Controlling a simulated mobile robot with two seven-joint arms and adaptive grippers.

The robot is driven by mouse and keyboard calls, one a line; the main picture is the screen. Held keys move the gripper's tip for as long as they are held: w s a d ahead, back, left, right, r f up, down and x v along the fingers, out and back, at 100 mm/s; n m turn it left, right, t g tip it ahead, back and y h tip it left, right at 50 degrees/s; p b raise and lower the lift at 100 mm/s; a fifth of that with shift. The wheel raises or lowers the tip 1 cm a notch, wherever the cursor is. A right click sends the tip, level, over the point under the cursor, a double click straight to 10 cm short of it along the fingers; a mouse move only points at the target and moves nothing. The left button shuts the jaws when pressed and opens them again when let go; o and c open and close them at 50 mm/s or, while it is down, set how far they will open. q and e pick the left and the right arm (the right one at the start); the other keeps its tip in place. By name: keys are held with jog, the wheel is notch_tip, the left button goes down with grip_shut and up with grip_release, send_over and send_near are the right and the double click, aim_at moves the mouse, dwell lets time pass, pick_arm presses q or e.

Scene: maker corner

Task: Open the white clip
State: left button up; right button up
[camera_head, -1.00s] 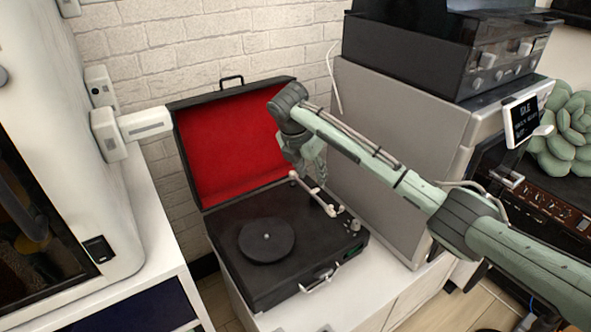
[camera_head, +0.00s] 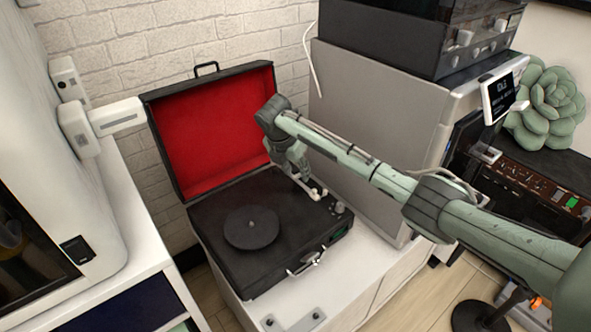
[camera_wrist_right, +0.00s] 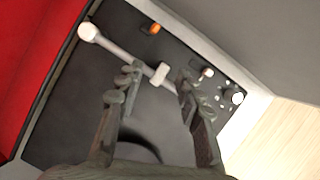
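The open black record player case (camera_head: 272,258) has a red-lined lid (camera_head: 205,130) and a dark platter (camera_head: 251,228). A pale tonearm (camera_head: 310,188) lies along its right side; it also shows in the right wrist view (camera_wrist_right: 118,50). In that view a small white block, seemingly the white clip (camera_wrist_right: 161,73), sits at the tonearm's lower end. My right gripper (camera_head: 297,172) hangs over the tonearm. In the right wrist view its fingers (camera_wrist_right: 158,78) are apart, one on each side of the white block, with no clear contact. My left gripper is out of view.
Knobs (camera_wrist_right: 237,97) sit along the deck's right edge. A grey cabinet (camera_head: 375,135) stands close on the right, and the raised lid stands behind. A white machine (camera_head: 85,200) with a projecting white bar (camera_head: 118,115) is at left. The white tabletop in front (camera_head: 270,308) is mostly clear.

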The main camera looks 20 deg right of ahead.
jog(key=shift+c, duration=0.5)
grip_shut()
jog(key=shift+d+f, duration=0.1)
dwell(0.8)
jog(key=shift+o, duration=0.5)
grip_release()
jog(key=shift+r, duration=0.2)
jog(key=shift+a+r, duration=0.2)
jog(key=shift+r, duration=0.1)
jog(key=v, duration=1.1)
jog(key=shift+s, duration=0.15)
